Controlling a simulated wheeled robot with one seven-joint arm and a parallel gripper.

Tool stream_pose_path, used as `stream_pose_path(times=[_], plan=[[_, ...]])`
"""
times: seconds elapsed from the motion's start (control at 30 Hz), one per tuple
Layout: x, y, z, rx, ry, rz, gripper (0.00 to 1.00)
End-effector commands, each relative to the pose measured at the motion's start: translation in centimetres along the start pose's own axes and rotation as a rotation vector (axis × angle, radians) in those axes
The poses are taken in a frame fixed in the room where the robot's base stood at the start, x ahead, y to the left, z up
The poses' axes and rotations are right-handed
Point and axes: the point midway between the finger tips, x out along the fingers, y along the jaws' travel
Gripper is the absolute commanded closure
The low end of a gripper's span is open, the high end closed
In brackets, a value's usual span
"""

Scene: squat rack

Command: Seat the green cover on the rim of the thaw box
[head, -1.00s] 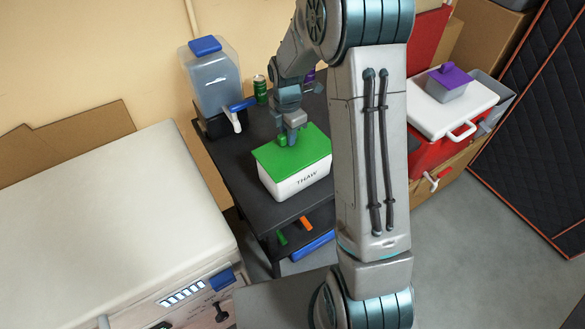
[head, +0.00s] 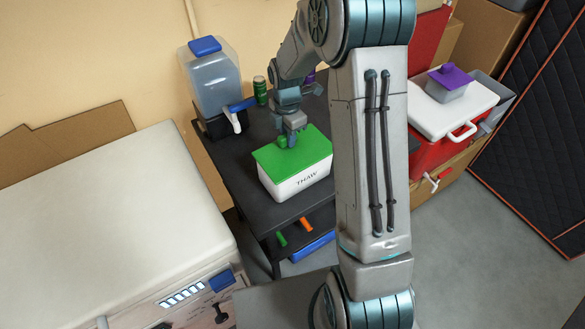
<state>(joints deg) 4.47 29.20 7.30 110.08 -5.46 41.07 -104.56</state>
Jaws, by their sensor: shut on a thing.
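The thaw box (head: 301,184) is white with THAW lettered on its front. It stands on the dark top of a small rack (head: 240,172). The green cover (head: 303,155) lies over the top of the box, looking level and in line with the rim. I cannot tell whether a thin gap is left under it. My gripper (head: 291,138) points down over the cover's back left part and is shut on its green handle (head: 284,141). The fingers partly hide the handle.
A clear dispenser with a blue lid (head: 212,85) and a green can (head: 260,88) stand behind the box. A white chest (head: 110,225) is at left. A red cooler (head: 435,150) with a white lid is at right. My arm hides the rack's right side.

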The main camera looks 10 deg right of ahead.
Motion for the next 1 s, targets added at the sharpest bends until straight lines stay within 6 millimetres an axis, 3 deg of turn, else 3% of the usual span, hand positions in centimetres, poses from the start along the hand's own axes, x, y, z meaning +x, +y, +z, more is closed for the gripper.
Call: stream_pose_path(times=[0.7,0.73,0.8,1.0], plan=[[0.86,0.00,-0.01,0.001,0.001,0.000,1.00],[0.84,0.00,-0.01,0.001,0.001,0.000,0.76],[0.80,0.00,-0.01,0.001,0.001,0.000,0.56],[0.80,0.00,-0.01,0.000,0.000,0.000,0.53]])
